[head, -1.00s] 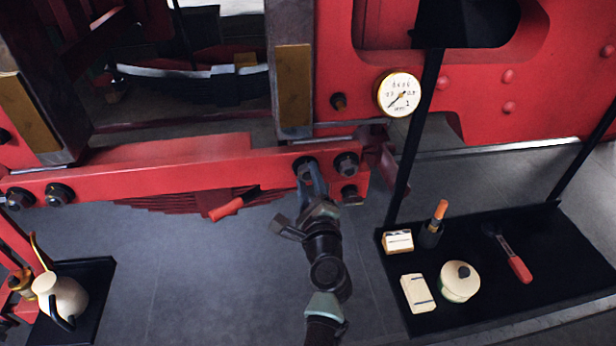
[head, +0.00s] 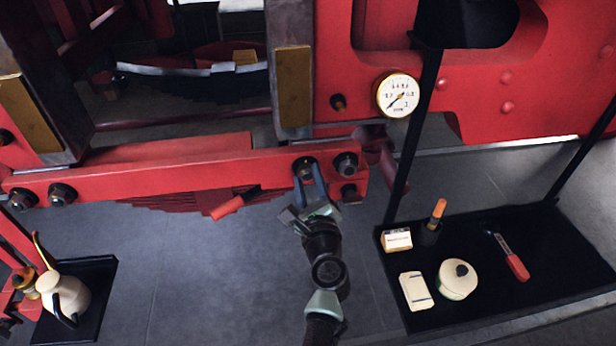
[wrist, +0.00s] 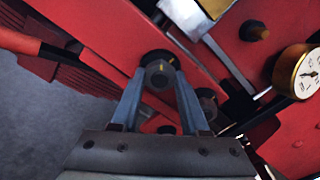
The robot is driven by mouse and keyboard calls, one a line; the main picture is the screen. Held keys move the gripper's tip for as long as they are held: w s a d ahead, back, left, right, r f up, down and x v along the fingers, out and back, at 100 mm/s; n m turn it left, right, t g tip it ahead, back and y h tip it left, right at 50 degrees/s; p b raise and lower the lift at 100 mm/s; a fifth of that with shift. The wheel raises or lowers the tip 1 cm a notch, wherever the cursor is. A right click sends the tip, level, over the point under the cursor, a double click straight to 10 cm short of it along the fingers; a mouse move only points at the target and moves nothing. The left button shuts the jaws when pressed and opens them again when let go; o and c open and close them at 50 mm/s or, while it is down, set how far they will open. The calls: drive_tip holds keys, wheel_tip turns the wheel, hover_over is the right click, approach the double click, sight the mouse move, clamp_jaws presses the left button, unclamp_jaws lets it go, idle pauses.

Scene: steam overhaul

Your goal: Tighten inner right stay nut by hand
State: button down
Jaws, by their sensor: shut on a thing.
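The inner right stay nut (wrist: 159,74) is a dark nut on the red stay bar (head: 190,171), near the bar's right end. My gripper (head: 309,178) reaches up to it from below. In the wrist view, my gripper's two blue-grey fingers (wrist: 159,98) are shut on the nut, one on each side. A small yellow mark shows on the nut's end. In the head view the fingers partly hide the nut. The outer right nut (head: 346,164) sits just right of it on the same bar, and it also shows in the wrist view (wrist: 207,101).
A red-handled tool (head: 232,204) sticks out below the bar, left of my gripper. A pressure gauge (head: 398,95) is above right. A black tray (head: 560,262) with several items stands at right. An oil can (head: 63,297) stands at lower left. The floor between is clear.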

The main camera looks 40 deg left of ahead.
drive_tip(key=shift+f, duration=0.2)
drive_tip(key=shift+c, duration=2)
unclamp_jaws()
drive_tip(key=shift+r, duration=0.15)
drive_tip(key=shift+s+d, duration=0.1)
drive_tip(key=shift+d, duration=0.05)
drive_tip(key=b+v, duration=0.1)
drive_tip(key=v, duration=1.1)
drive_tip(key=shift+s+d+b, duration=0.2)
drive_tip(key=shift+d+b, duration=0.1)
drive_tip(key=shift+b, duration=0.05)
